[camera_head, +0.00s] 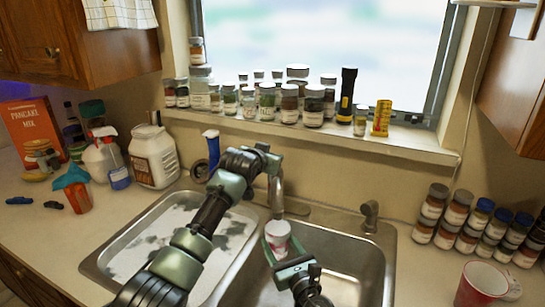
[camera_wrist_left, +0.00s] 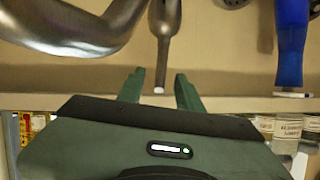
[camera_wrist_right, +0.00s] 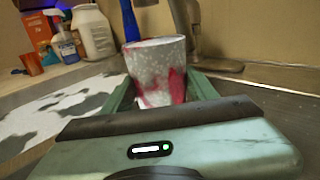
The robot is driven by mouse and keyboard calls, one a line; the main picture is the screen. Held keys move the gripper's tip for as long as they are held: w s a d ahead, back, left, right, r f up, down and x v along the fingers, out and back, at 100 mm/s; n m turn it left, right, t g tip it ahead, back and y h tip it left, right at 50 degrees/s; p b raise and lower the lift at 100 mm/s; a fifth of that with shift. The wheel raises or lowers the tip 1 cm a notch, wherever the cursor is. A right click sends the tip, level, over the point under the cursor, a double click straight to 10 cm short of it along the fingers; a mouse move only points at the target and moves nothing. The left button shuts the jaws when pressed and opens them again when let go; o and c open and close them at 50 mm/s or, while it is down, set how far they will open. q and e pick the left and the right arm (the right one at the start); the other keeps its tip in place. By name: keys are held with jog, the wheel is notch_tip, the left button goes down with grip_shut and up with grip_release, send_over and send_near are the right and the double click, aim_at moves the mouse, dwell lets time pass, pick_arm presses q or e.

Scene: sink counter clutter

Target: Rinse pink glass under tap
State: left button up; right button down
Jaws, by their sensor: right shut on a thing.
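The pink glass (camera_head: 277,232), patterned in white and pinkish red, is held upright over the right sink basin, below the metal tap (camera_head: 277,195). My right gripper (camera_head: 277,245) is shut on the glass, with a finger on each side. The glass fills the middle of the right wrist view (camera_wrist_right: 157,72), with the tap (camera_wrist_right: 184,22) just behind its rim. My left gripper (camera_head: 265,150) is beside the tap's top. In the left wrist view its fingers (camera_wrist_left: 160,92) are apart, with a thin metal lever (camera_wrist_left: 162,50) ahead of the gap. I cannot make out running water.
Jars and a flashlight (camera_head: 347,95) line the windowsill (camera_head: 400,140). A blue-handled brush (camera_head: 212,146) stands behind the sink. Several jars (camera_head: 455,215) and a red mug (camera_head: 484,283) are at right.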

pick_arm(q)
jog(key=shift+x, duration=0.9)
grip_shut()
dwell(0.9)
